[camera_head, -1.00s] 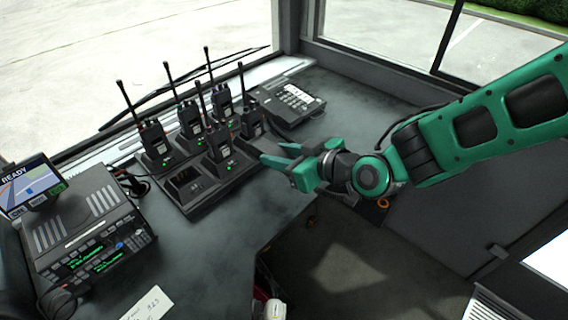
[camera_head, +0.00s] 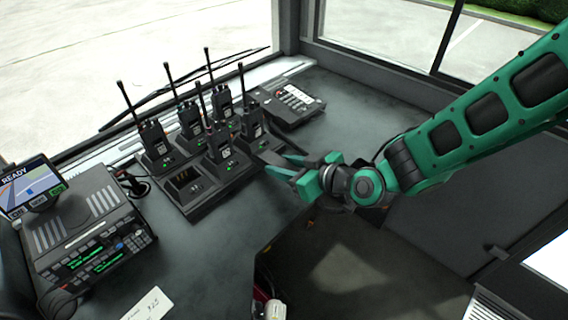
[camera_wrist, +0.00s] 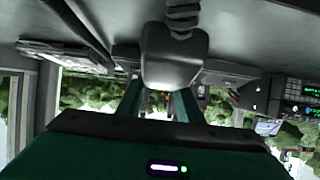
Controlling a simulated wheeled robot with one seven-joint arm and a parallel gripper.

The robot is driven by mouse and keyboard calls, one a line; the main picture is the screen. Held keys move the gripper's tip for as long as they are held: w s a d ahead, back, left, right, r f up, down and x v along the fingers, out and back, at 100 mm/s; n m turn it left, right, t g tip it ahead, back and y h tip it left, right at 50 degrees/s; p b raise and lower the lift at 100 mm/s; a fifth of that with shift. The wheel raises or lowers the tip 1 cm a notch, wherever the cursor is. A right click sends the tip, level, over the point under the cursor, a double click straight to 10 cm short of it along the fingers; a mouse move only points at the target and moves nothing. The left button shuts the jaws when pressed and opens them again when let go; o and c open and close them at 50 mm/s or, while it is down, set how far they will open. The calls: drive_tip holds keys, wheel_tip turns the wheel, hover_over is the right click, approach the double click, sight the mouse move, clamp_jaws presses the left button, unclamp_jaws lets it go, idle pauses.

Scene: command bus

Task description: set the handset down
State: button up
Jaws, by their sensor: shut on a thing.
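My gripper (camera_head: 280,166) is over the right part of the dark dashboard, to the right of the radio charger. It is shut on the handset. In the wrist view the handset (camera_wrist: 174,58) is a grey rounded body with a coiled cord (camera_wrist: 182,14), in front of my two green fingers. In the head view I cannot make the handset out clearly against the gripper. A dark desk unit with pale keys (camera_head: 290,103) stands behind my gripper, near the windscreen.
A charger rack (camera_head: 207,195) with several upright antenna radios stands just left of my gripper; its front left slot is empty. A radio console (camera_head: 95,235) with a screen (camera_head: 30,186) is far left. Bare dashboard (camera_head: 345,100) lies behind my gripper.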

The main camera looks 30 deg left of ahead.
drive_tip(key=shift+f, duration=0.2)
drive_tip(key=o, duration=1.1)
drive_tip(key=shift+o, duration=0.2)
drive_tip(key=shift+r, duration=0.25)
drive_tip(key=v, duration=1.2)
drive_tip(key=shift+f, duration=0.1)
